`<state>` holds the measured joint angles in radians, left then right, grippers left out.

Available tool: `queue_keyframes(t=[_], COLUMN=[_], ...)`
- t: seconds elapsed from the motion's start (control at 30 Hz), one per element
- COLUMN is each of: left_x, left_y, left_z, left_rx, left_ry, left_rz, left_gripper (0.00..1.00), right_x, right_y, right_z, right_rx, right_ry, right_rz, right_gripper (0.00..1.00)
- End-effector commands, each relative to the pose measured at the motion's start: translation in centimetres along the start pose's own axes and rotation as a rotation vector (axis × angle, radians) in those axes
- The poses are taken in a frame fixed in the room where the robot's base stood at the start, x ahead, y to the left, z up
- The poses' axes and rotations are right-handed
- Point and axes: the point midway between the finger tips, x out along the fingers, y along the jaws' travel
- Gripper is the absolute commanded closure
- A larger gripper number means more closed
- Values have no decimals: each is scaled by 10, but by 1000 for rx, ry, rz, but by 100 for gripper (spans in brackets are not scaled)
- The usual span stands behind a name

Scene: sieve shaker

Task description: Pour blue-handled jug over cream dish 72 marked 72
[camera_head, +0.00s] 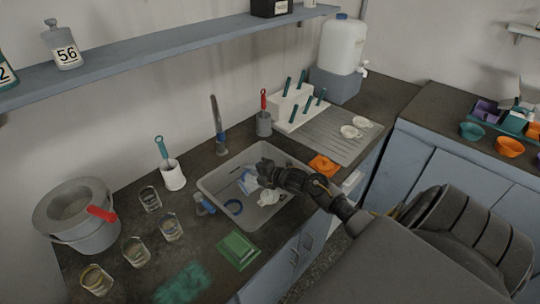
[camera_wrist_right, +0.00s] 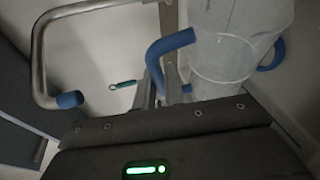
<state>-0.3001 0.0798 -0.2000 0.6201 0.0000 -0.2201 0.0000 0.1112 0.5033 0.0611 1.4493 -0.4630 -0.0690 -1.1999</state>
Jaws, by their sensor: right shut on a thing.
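My right gripper (camera_head: 262,174) reaches over the grey sink basin (camera_head: 207,184) from the right. It is shut on the blue handle (camera_wrist_right: 168,46) of a clear, pale jug (camera_wrist_right: 222,52), which fills the upper right of the wrist view. In the head view the jug (camera_head: 248,184) is small and partly hidden by the gripper, so I cannot tell its tilt or contents. A white dish-like thing (camera_head: 268,197) is in the basin below the gripper. I read no 72 on it, and I cannot pick out the cream dish. My left gripper is not in view.
Several glass beakers (camera_head: 134,251) and a grey bucket (camera_head: 79,228) stand left of the basin. White cups (camera_head: 352,131) rest on the drainer. A green tray (camera_head: 238,250) lies in front. A shelf (camera_head: 150,49) runs above.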

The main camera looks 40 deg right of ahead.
Motion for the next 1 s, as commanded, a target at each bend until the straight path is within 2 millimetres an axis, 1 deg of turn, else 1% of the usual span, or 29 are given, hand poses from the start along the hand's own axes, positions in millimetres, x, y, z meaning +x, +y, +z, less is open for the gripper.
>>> queue_keyframes(t=[0.6, 0.67, 0.73, 0.77, 0.8, 0.83, 1.0], left_x=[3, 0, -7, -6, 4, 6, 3], left_y=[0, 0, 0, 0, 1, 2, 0], left_z=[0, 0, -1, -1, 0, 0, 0], left_rx=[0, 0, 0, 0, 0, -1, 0], left_ry=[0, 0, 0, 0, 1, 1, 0], left_rz=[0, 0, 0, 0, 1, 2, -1], left_gripper=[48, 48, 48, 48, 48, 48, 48], right_x=[-5, -3, 8, 13, 18, 19, 18], right_y=[4, 5, 1, -3, -14, -16, -15], right_z=[11, 4, -24, -33, -37, -37, -37], right_rx=[87, 50, -71, -119, -189, -222, -239], right_ry=[17, 12, -10, -22, -37, -45, -52], right_rz=[37, 22, -28, -49, -76, -90, -98], right_gripper=[100, 100, 100, 100, 100, 100, 100])
